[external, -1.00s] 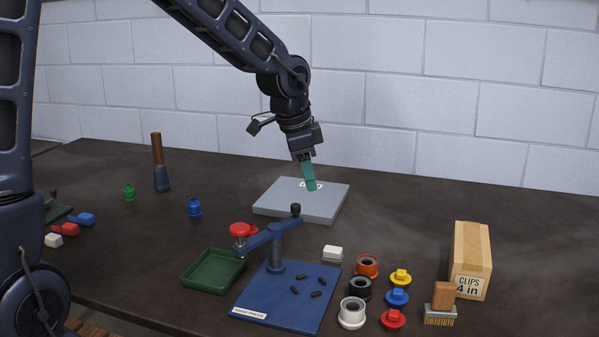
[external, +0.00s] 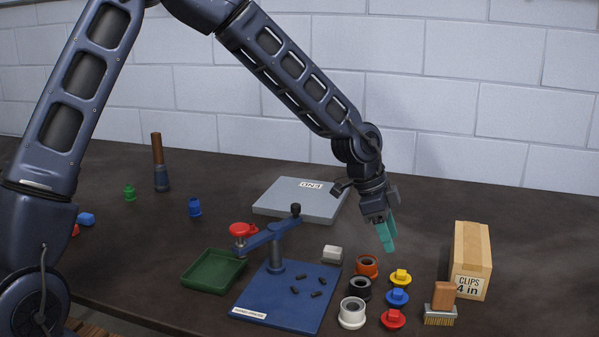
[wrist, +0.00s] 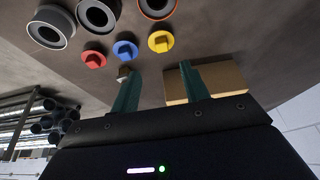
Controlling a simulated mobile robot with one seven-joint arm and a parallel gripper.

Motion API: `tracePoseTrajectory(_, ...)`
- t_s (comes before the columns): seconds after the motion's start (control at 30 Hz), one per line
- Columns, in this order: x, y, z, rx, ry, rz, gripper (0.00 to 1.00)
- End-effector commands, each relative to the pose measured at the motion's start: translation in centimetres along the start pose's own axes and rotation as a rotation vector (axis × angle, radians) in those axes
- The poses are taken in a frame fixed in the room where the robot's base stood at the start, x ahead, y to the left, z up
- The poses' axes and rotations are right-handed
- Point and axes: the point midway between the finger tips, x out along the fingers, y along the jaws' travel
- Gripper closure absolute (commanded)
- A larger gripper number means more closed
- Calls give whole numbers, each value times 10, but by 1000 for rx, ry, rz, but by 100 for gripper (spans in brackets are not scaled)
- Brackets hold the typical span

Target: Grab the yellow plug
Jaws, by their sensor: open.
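The yellow plug (external: 401,277) is a small round cap with a raised tab, standing on the dark table at the back of a short column of plugs. It also shows in the wrist view (wrist: 160,41), just beyond the fingertips. My gripper (external: 388,245) has teal fingers and is above and slightly behind the yellow plug, apart from it. In the wrist view the two fingers (wrist: 160,78) are spread with nothing held between them.
A blue plug (external: 397,297) and a red plug (external: 392,319) stand in front of the yellow one. Orange (external: 367,266), black (external: 359,288) and white (external: 351,313) rings stand left. A clips box (external: 478,262) and brush (external: 441,305) stand right. A blue press (external: 285,316) is further left.

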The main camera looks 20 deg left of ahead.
Motion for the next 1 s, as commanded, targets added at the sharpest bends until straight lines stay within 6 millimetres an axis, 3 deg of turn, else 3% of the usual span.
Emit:
tracePoseTrajectory(0.2,31,0,0,1,-2,2,55)
tracePoseTrajectory(0.47,47,-2,1,0,-1,0,55)
tracePoseTrajectory(0.73,83,-3,2,0,-2,2,55)
tracePoseTrajectory(1.0,89,-5,2,-1,-1,-2,55)
